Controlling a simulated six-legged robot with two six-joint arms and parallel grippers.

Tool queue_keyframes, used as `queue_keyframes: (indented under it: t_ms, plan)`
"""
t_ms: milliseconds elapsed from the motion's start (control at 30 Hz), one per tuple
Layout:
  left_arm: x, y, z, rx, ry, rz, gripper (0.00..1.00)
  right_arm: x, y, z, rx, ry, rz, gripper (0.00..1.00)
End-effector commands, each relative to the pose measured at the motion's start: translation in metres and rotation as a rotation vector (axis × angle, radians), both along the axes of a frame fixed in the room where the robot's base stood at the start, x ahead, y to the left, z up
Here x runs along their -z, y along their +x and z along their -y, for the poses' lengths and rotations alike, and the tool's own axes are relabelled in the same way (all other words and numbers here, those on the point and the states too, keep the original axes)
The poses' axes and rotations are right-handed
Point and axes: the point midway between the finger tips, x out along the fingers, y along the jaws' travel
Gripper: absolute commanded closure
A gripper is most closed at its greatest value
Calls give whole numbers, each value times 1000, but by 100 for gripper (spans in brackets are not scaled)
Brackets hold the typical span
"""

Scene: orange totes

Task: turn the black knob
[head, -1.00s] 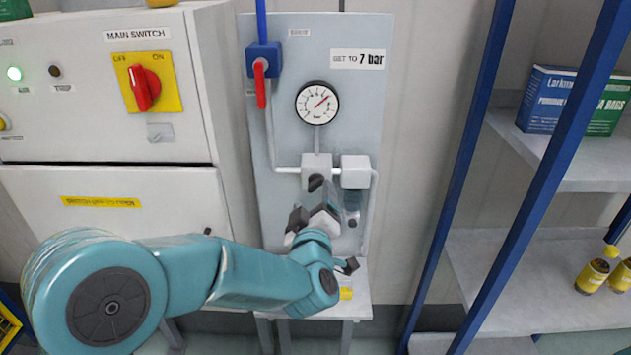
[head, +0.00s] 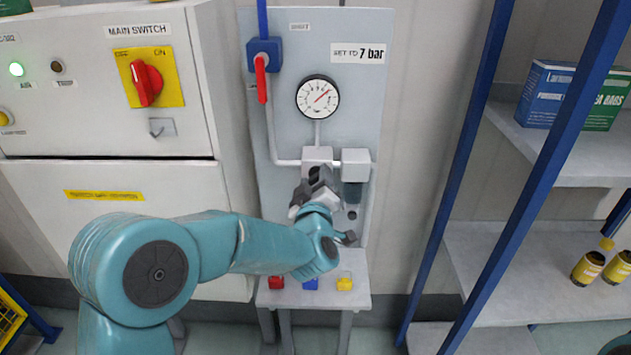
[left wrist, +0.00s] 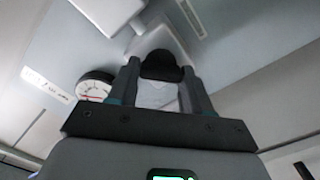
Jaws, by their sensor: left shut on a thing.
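The black knob (head: 315,174) sits on the front of the grey regulator block (head: 317,154), below the round gauge (head: 318,96) on the grey panel. My left gripper (head: 314,186) is at the knob, shut on it. In the left wrist view the knob (left wrist: 161,66) is between the two fingers of the left gripper (left wrist: 163,80). The fingers partly hide it in the head view. The gauge needle points to the upper right, and a label above reads "SET TO 7 bar" (head: 358,54). My right gripper is not in view.
A red-handled valve (head: 262,70) is at the panel's upper left. A cabinet with a red main switch (head: 146,83) stands left. A small table (head: 352,296) below holds red, blue and yellow items. A blue-framed shelf (head: 520,240) stands right.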

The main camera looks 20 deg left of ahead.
Motion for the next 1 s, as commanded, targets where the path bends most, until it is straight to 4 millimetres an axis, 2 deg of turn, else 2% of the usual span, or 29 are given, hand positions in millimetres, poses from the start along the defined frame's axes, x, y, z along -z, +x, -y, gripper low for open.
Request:
queue_keyframes:
  t_ms: [33, 133, 500, 533, 600, 867, 1000]
  plan:
    - [3, 0, 0, -1, 22, -3, 82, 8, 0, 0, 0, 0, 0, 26]
    - [2, 0, 0, 0, 86, -21, 81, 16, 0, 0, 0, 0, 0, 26]
    - [-2, 0, 0, 0, 136, -35, 82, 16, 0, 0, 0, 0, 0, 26]
    - [-2, 0, 0, 0, 136, -35, 45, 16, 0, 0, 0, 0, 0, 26]
    - [-2, 0, 0, 0, 135, -35, 26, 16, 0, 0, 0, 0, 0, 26]
    - [-1, 0, 0, 0, 134, -36, 26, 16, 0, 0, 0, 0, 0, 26]
    - [0, -9, 4, 2, 133, -37, 26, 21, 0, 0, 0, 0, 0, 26]
